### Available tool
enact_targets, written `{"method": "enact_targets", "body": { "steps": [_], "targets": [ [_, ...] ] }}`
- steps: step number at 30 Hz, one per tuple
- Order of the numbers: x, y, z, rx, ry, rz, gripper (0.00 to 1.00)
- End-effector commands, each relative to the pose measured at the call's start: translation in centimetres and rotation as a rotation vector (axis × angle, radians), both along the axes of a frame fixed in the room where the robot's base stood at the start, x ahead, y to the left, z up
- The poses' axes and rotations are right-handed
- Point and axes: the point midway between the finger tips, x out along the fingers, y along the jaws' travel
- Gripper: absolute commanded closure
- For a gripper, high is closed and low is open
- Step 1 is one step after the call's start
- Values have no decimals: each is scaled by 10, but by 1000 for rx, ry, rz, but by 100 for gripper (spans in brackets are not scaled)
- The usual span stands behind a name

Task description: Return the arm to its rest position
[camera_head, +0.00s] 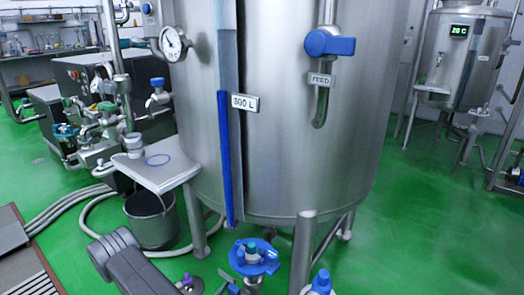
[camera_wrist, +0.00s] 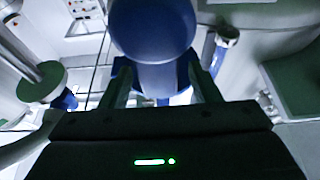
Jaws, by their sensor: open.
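My gripper (camera_wrist: 160,66) shows in the wrist view with its two dark fingers apart. A rounded blue part (camera_wrist: 155,28) stands just beyond and between the fingertips. Whether the fingers touch it, I cannot tell. Grey links of my own arm show at the lower left of the head view. I cannot make out the gripper's fingers in the head view.
A large steel tank (camera_head: 300,130) on legs fills the middle. A blue-topped fitting (camera_head: 254,257) stands low in front of it. A side shelf (camera_head: 160,172) holds a small cup (camera_head: 134,145), above a bucket (camera_head: 152,222). Green floor is open at right.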

Motion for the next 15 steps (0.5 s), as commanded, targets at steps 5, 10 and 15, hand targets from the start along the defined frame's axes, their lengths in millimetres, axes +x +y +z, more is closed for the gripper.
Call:
{"method": "enact_targets", "body": {
  "steps": [5, 10, 15],
  "targets": [
    [-1, 1, 0, 0, 0, 1, 44],
    [-6, 5, -3, 1, 1, 2, 44],
    [-17, 13, -9, 1, 1, 5, 44]
  ]
}}
